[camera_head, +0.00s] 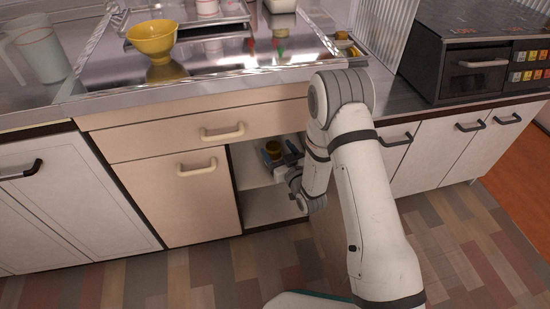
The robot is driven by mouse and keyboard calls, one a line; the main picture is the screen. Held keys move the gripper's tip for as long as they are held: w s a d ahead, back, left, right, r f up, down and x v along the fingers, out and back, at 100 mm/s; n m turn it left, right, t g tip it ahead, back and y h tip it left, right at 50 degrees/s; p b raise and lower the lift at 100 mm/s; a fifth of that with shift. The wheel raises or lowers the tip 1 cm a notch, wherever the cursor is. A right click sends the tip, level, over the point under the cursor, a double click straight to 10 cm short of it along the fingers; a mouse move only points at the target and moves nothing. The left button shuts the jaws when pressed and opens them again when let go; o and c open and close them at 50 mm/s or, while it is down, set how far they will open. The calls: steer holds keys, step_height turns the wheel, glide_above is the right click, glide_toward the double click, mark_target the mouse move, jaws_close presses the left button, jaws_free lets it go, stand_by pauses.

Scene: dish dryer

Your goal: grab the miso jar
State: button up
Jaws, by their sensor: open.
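A small round brownish-yellow container, likely the miso jar (272,148), stands inside the open lower cabinet, on its shelf (250,173). No label can be read at this size. My gripper (275,161) reaches into the cabinet from the right, with its dark fingers at the jar. The fingers are open and appear to be on either side of it or just in front; the exact gap cannot be told. The gripper hides the jar's lower part, and my arm hides the right side of the cabinet opening.
The counter edge (190,93) and a closed drawer (205,131) lie above the opening. A closed cabinet door (175,200) stands left of it. A yellow bowl (152,40) stands on the metal surface above. A black oven (480,65) is at right. The floor in front is clear.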

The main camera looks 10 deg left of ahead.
steer(key=shift+b+x, duration=0.35)
steer(key=shift+x, duration=1.2)
steer(key=shift+s+a+f, duration=0.1)
steer(key=shift+s+a, duration=0.05)
steer(key=shift+c, duration=0.2)
jaws_close()
